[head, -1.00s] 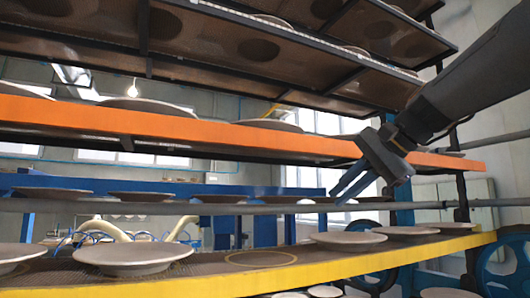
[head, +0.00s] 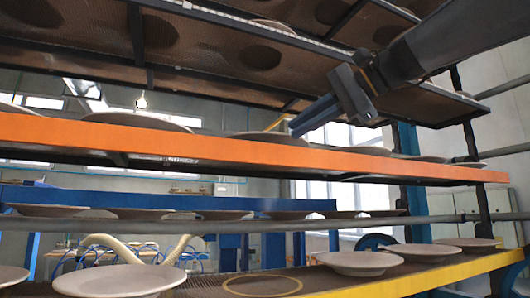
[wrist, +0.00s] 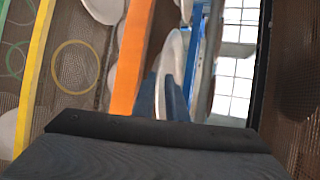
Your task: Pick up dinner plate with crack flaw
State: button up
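Pale dinner plates stand on several shelf levels of the dryer rack; I cannot make out a crack on any of them. On the orange-edged shelf (head: 200,136), one plate (head: 272,137) is near the middle and a larger plate (head: 138,119) is to its left.
The dark mesh shelf (head: 215,60) hangs close above my gripper. The yellow-edged shelf (head: 400,285) below holds plates (head: 120,282), (head: 358,262) and an empty yellow ring mark (head: 262,285). A grey rail (head: 200,225) crosses in front. A black post (head: 478,140) stands at right.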

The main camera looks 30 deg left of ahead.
aim_at(284, 138)
jog(key=p+x, duration=0.3)
jog(key=x, duration=0.1)
jog(key=shift+a+f, duration=0.15)
jog(key=shift+a, duration=0.2)
jog(key=shift+w+a+f, duration=0.2)
jog(key=shift+a, duration=0.1)
grip_shut()
dwell(0.9)
jog(key=shift+r, duration=0.2)
